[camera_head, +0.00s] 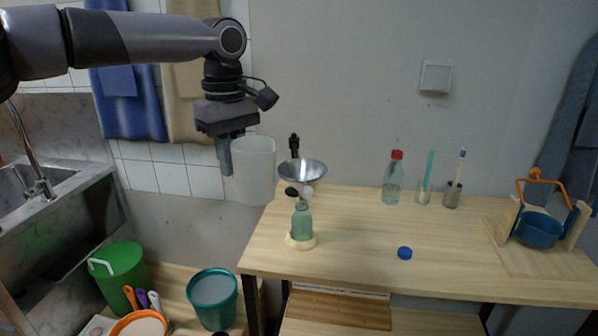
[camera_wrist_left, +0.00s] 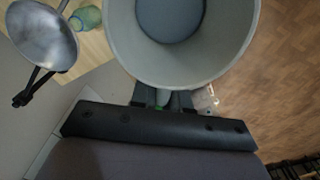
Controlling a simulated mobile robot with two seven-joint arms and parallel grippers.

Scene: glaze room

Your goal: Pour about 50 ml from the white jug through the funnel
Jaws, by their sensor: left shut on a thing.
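My left gripper (camera_head: 226,157) is shut on the white jug (camera_head: 254,172) and holds it upright in the air, left of the metal funnel (camera_head: 302,171). The wrist view looks into the jug (camera_wrist_left: 118,45), with a blue-grey surface at its bottom; I cannot tell how much liquid is there. The fingers (camera_wrist_left: 163,100) meet the jug's near side. The funnel (camera_wrist_left: 40,36), with a black handle or clamp, is apart from the jug. Below the funnel, a green glass bottle (camera_head: 302,223) stands in a pale ring base (camera_head: 301,243). My right gripper is out of view.
The wooden table (camera_head: 350,255) bears a red-capped bottle (camera_head: 393,178), two tubes with sticks, a blue cap (camera_head: 404,253) and a blue pot (camera_head: 538,232) at the right. A green bucket (camera_head: 122,270) and a teal bucket (camera_head: 213,303) stand low at the left.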

